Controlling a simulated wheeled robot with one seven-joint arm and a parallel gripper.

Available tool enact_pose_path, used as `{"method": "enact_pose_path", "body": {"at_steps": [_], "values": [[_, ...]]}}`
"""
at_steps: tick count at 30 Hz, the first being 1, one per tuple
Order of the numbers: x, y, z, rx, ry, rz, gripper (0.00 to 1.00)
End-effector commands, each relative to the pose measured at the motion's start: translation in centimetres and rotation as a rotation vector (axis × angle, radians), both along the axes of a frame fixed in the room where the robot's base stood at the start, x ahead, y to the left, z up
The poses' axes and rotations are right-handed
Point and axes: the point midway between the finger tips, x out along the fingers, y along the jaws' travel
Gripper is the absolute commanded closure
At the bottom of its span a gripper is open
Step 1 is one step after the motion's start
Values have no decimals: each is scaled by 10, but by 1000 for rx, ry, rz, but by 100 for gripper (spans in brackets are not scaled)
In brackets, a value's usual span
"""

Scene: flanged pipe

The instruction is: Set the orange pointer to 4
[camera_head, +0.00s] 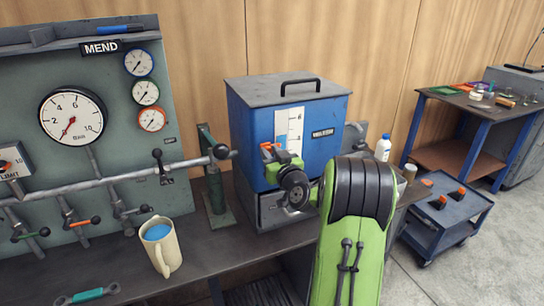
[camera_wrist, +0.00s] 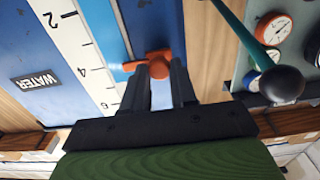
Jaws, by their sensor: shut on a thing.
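The orange pointer (camera_wrist: 158,66) is a small knob and tab beside the white scale (camera_wrist: 80,60) on the front of the blue water tank (camera_head: 250,135). The scale carries the numbers 2, 4 and 6. The pointer's tip points toward the scale between the 4 and 6 marks, near 4, but the slanted view hides the exact reading. My gripper (camera_wrist: 160,85) is shut on the pointer's knob, with one dark finger on each side. In the head view my gripper (camera_head: 275,155) covers part of the pointer and the lower scale.
A gauge panel (camera_head: 110,130) with pipes and valve handles stands to the left. A green lever with a black ball (camera_wrist: 280,85) is close on the right in the wrist view. A jug (camera_head: 160,245) stands on the bench, and a white bottle (camera_head: 383,147) is behind my arm.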

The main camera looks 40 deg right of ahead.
Motion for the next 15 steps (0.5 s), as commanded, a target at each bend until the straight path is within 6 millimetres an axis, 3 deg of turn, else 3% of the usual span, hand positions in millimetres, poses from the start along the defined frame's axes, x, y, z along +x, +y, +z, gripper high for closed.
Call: {"method": "enact_pose_path", "body": {"at_steps": [6,7,11,15], "values": [[0,0,1,-1,1,-1,100],[0,0,1,-1,0,-1,70],[0,0,1,-1,0,-1,50],[0,0,1,-1,0,0,49]]}}
